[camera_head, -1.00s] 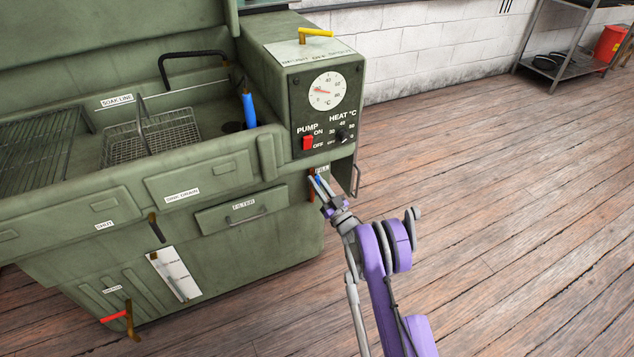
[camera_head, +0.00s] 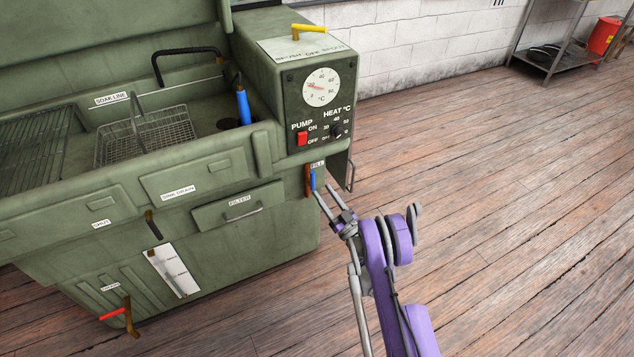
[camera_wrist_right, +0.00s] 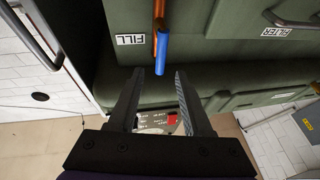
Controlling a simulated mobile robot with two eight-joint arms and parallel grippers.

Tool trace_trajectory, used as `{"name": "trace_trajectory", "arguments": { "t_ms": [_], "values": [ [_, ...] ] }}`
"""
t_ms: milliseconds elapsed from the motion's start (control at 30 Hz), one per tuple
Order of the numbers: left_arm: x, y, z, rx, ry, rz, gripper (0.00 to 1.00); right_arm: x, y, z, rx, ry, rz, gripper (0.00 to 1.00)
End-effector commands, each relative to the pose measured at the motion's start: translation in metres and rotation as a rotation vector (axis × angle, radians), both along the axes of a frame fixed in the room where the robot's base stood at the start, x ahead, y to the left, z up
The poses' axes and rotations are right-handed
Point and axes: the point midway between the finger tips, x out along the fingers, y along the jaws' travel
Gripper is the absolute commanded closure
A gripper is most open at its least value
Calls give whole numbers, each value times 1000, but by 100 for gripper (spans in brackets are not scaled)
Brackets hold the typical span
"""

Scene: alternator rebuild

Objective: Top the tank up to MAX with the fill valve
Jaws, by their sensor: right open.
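The fill valve has a blue handle (camera_head: 313,180) that hangs down beside an orange-brown pipe under the FILL label, at the right end of the green tank (camera_head: 262,215). My left gripper is out of view.
A red-handled drain valve (camera_head: 113,313) is low on the tank's front left. The control box (camera_head: 322,87) carries a dial, a red pump switch (camera_head: 302,139) and a yellow lever (camera_head: 308,29). A metal handle (camera_head: 350,176) stands right of the valve.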

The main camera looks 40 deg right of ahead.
Motion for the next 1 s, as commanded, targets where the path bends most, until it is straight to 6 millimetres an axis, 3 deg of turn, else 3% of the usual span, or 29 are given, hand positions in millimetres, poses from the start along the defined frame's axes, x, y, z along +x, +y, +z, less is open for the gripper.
{"name": "trace_trajectory", "arguments": {
  "t_ms": [100,300,867,1000],
  "values": [
    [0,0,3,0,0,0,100,-18,0,-7,0,-1,-1,50],
    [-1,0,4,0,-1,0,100,-31,1,-13,0,-1,0,50],
    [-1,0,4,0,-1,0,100,-31,1,-13,1,0,0,50],
    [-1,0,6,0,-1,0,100,-22,2,0,11,18,-20,50]
  ]
}}
